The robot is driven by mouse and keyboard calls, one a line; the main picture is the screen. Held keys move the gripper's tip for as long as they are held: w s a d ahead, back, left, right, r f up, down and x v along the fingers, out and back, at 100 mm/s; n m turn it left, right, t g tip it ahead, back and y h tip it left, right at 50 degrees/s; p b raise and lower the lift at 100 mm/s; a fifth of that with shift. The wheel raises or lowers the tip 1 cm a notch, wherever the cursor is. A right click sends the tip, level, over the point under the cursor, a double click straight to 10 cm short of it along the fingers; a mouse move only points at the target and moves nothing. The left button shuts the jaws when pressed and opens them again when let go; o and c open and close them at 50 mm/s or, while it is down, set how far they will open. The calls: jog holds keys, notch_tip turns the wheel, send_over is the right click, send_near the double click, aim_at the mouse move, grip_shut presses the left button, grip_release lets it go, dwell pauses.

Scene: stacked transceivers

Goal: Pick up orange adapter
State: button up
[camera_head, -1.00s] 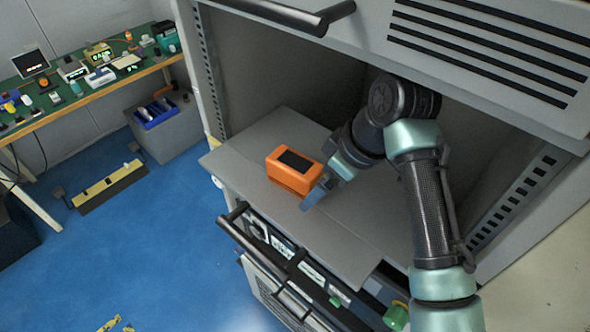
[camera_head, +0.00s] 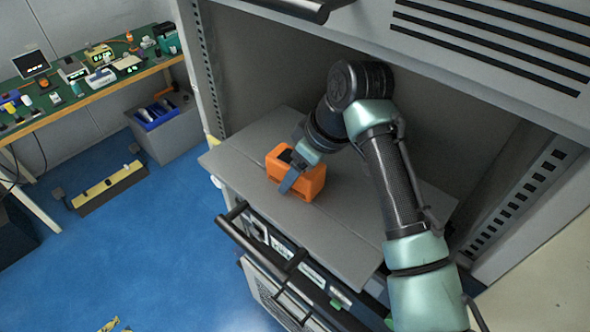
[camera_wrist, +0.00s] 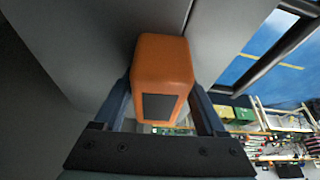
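The orange adapter (camera_head: 312,184) is a box with a dark panel on one face. It stands on the grey shelf (camera_head: 245,152) inside the rack, partly covered by my gripper (camera_head: 293,172) in the head view. In the wrist view the adapter (camera_wrist: 162,62) lies between the two fingers of my gripper (camera_wrist: 161,84), one on each side. The fingers are apart, and a narrow gap seems to show beside the adapter. Firm contact on both sides cannot be made out.
The rack's side wall (camera_head: 208,85) stands to the left and its upper panel (camera_head: 440,40) overhangs the shelf. A black handle (camera_head: 243,235) lies below the shelf's front edge. A cluttered green workbench (camera_head: 85,80) is far left. The shelf around the adapter is otherwise clear.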

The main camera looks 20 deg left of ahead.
grip_shut()
jog(key=shift+r, duration=0.1)
dwell(0.3)
